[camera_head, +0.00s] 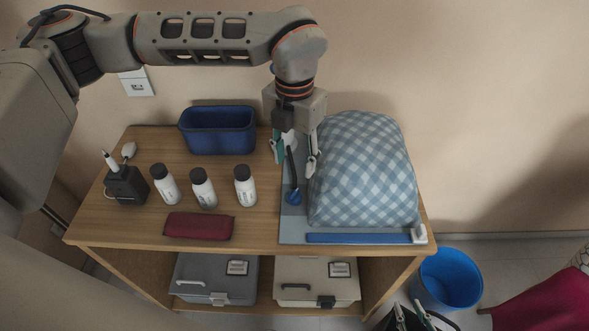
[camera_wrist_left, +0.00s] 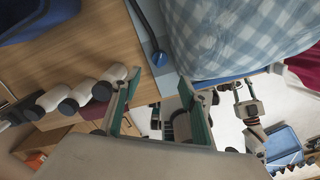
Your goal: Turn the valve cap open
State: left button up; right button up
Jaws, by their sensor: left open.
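A small round blue piece (camera_head: 293,197), apparently the valve cap, sits on the grey-blue board at the end of a dark curved hose or handle. It also shows in the wrist view (camera_wrist_left: 159,58). The blue checked cushion-like bundle (camera_head: 362,170) lies just right of it. My left gripper (camera_head: 294,158) is open and empty, pointing down above the board, behind the round piece. Its two fingers are spread apart in the wrist view (camera_wrist_left: 160,108), with the round piece beyond them. What seems to be my right gripper (camera_head: 408,316) shows partly at the bottom edge, low beside the table.
On the wooden table stand three white bottles (camera_head: 203,188) with dark caps, a dark blue bin (camera_head: 219,131), a maroon pouch (camera_head: 199,226) and a black holder (camera_head: 126,186). Two cases sit on the shelf below. A blue bucket (camera_head: 449,279) stands on the floor at right.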

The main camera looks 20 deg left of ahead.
pick_arm(q)
jog(key=shift+r, duration=0.3)
jog(key=shift+c, duration=0.4)
jog(key=b, duration=0.4)
send_over(293, 195)
notch_tip(293, 195, down, 5)
jog(key=shift+r, duration=0.1)
jog(key=shift+f+p, duration=0.3)
jog(key=shift+f, duration=3.15)
jog(key=c, duration=1.1)
